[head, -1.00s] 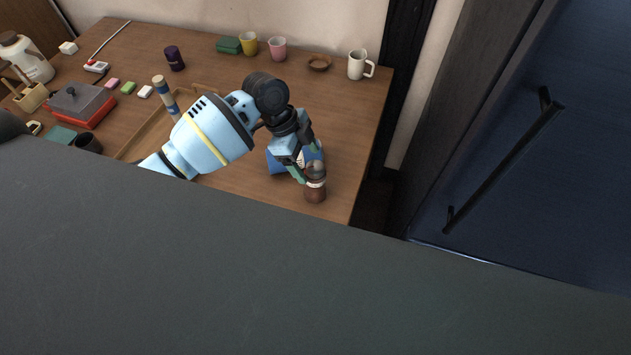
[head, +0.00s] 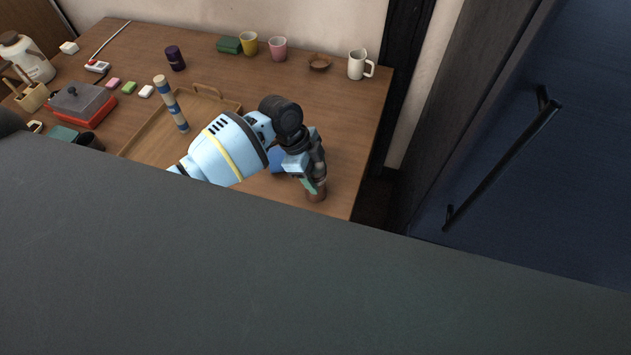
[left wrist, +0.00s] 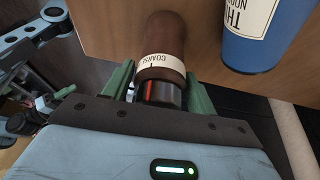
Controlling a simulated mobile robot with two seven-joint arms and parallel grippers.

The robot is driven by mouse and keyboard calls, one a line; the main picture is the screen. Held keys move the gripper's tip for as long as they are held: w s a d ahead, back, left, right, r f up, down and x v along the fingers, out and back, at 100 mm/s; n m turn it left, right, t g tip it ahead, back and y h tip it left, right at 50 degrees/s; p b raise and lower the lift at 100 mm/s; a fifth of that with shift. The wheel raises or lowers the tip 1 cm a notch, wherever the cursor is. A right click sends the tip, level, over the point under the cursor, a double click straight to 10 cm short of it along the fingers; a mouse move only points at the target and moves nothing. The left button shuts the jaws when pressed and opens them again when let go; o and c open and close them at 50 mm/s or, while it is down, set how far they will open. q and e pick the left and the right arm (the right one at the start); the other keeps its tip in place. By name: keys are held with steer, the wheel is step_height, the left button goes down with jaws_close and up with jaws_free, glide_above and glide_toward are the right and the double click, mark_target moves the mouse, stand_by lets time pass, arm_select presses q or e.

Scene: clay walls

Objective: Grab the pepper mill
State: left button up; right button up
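The pepper mill (head: 316,194) is a dark brown piece with a pale band, standing near the front right edge of the table. In the left wrist view the mill (left wrist: 166,35) shows its white band with the word COARSE. My left gripper (head: 312,186) is at the mill, partly covering it in the head view. In the left wrist view the green fingers of my left gripper (left wrist: 160,84) stand on either side of the mill, with a narrow gap visible at the left finger.
A blue container (left wrist: 262,30) with a cream label is close beside the mill; in the head view it (head: 278,160) is mostly behind my arm. A wooden tray (head: 140,150) with a striped cylinder (head: 172,104) is to the left. A white mug (head: 357,66) stands at the back right.

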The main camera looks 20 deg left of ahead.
mark_target(317, 165)
arm_select(q)
steer(key=c, duration=0.7)
steer(key=shift+c, duration=0.2)
steer(key=shift+r, duration=0.2)
steer(key=shift+r, duration=0.2)
step_height(317, 165, up, 3)
steer(key=shift+r, duration=0.1)
steer(key=s+a+r, duration=0.1)
steer(key=s+a, duration=0.1)
steer(key=s, duration=1.3)
steer(key=shift+s+a, duration=0.3)
steer(key=shift+s, duration=0.1)
